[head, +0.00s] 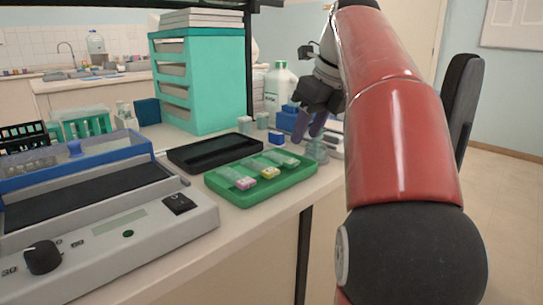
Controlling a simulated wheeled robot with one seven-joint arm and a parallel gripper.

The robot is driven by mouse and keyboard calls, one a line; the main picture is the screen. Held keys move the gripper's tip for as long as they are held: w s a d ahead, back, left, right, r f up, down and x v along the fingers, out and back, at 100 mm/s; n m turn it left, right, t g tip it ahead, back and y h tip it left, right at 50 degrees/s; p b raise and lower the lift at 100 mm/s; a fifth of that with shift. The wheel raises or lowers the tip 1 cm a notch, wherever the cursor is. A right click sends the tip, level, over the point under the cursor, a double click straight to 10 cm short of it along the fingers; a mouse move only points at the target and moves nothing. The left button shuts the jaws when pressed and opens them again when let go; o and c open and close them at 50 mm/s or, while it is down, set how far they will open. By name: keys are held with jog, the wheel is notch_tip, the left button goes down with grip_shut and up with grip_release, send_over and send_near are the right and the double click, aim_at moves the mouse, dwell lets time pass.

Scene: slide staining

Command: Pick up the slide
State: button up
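Three glass slides lie side by side in a green tray (222,198) on the bench. One slide (243,183) has a pink end, one slide (269,172) has a yellow end, and one slide (284,159) has a pale greenish end. They are small in the head view; which one the task means cannot be told. My gripper (308,128) is above the bench, beyond the tray's far right corner, with its dark fingers pointing down. The fingers look apart, and I see no slide between them.
A black tray (190,155) lies behind the green tray. A grey staining device (140,243) fills the left front. A teal drawer unit (205,85), a white bottle (281,85) and small jars stand behind. A glass jar (317,151) stands under my gripper.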

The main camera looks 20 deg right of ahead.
aim_at(293, 162)
jog(key=b+x, duration=0.1)
jog(key=x, duration=0.5)
jog(key=shift+a+f+b, duration=0.2)
jog(key=shift+a+b, duration=0.05)
jog(key=shift+b, duration=0.15)
jog(key=c, duration=0.8)
